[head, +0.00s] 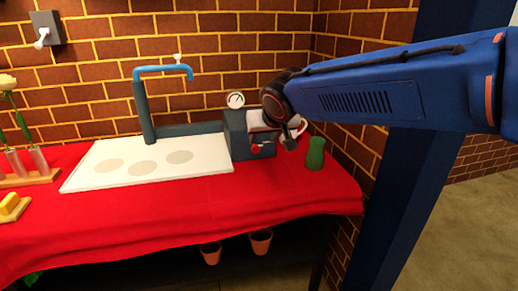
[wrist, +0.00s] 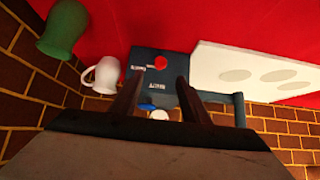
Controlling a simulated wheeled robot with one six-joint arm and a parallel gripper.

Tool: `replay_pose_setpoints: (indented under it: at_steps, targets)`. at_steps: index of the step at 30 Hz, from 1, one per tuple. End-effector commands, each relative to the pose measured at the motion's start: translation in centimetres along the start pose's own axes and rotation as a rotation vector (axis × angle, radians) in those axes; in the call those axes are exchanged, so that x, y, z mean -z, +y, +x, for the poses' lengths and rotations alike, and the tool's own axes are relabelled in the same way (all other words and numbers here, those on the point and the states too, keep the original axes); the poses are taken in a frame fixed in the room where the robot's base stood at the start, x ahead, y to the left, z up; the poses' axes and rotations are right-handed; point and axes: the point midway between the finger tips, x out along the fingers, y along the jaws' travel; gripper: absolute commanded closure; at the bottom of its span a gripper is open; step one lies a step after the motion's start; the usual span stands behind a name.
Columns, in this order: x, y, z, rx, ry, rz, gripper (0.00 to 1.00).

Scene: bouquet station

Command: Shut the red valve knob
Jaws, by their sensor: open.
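The red valve knob (wrist: 160,62) sits on the face of a dark grey-blue box (wrist: 143,55) in the wrist view. Small white markings lie to its left and below it, too small to read. My gripper (wrist: 160,77) is open, with one finger on each side of the knob in the picture. I cannot tell whether the fingertips reach around it. In the head view the box (head: 237,134) stands at the right end of the white board, and my gripper (head: 285,140) is in front of its right side. A small red part (head: 256,147) shows there, partly hidden.
A white mug (wrist: 106,74) stands close beside the box. A green vase (head: 315,153) is right of my gripper near the table end. A round gauge (head: 235,99) tops the box. A blue tap (head: 160,71) rises behind the white board (head: 120,178).

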Motion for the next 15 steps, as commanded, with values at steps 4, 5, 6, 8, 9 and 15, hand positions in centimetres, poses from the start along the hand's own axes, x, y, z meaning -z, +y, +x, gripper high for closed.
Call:
replay_pose_setpoints:
  at_steps: [4,5,6,8,9,15]
  targets:
    - [0.0,0.1,2.8,-0.001,-0.002,0.000,0.58]
    - [-0.1,0.1,3.4,-0.001,-0.003,0.001,0.58]
    - [-0.1,0.1,4.1,-0.002,-0.003,0.001,0.58]
    - [0.0,0.1,5.1,-0.001,-0.002,0.001,0.58]
    - [-0.1,0.1,5.8,-0.001,-0.003,0.000,0.58]
    - [0.0,0.1,9.0,-0.001,-0.001,0.001,0.58]
